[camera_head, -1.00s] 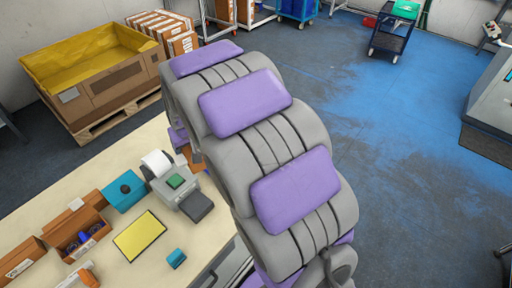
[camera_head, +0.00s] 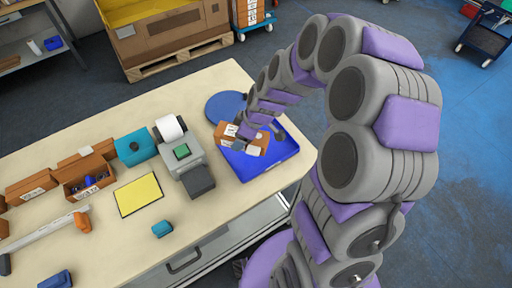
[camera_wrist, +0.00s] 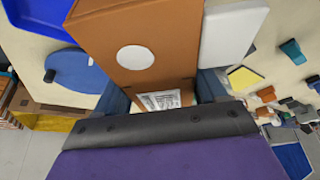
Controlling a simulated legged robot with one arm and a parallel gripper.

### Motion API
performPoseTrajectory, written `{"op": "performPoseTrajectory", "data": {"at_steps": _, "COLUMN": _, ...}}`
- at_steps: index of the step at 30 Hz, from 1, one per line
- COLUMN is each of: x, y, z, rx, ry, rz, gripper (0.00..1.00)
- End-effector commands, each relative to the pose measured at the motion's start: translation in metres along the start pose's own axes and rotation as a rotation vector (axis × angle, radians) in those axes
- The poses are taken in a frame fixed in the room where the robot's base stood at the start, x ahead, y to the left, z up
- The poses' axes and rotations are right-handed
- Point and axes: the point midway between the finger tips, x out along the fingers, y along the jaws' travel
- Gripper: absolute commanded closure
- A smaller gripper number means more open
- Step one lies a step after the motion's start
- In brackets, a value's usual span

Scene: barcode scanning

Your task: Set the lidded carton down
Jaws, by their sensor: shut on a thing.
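The carton (camera_head: 226,131) is orange-brown with pale labels. It shows large in the wrist view (camera_wrist: 135,35), with a white round sticker and a printed label near its lower edge. My gripper (camera_head: 246,134) is shut on it; its bluish fingers flank the carton in the wrist view (camera_wrist: 162,92). In the head view the carton overlaps the left part of a blue tray (camera_head: 283,150) at the table's right end. Whether it touches the tray or hangs above it, I cannot tell. My gripper hides part of the carton.
A blue round disc (camera_head: 222,106) lies behind the carton. A label printer (camera_head: 185,153) stands to its left, with a yellow pad (camera_head: 139,194), a teal box (camera_head: 135,147) and an open brown box (camera_head: 88,178) further left. The table (camera_head: 232,208) is bare in front of the tray.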

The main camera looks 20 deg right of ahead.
Motion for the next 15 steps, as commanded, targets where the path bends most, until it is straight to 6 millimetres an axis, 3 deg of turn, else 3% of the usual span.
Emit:
{"op": "performPoseTrajectory", "data": {"at_steps": 9, "x": 0.038, "y": -0.055, "z": 0.020, "rx": -0.527, "ry": 0.007, "rz": -0.224, "gripper": 0.59}}
{"op": "performPoseTrajectory", "data": {"at_steps": 15, "x": 0.052, "y": -0.083, "z": 0.020, "rx": -0.746, "ry": 0.003, "rz": -0.308, "gripper": 0.59}}
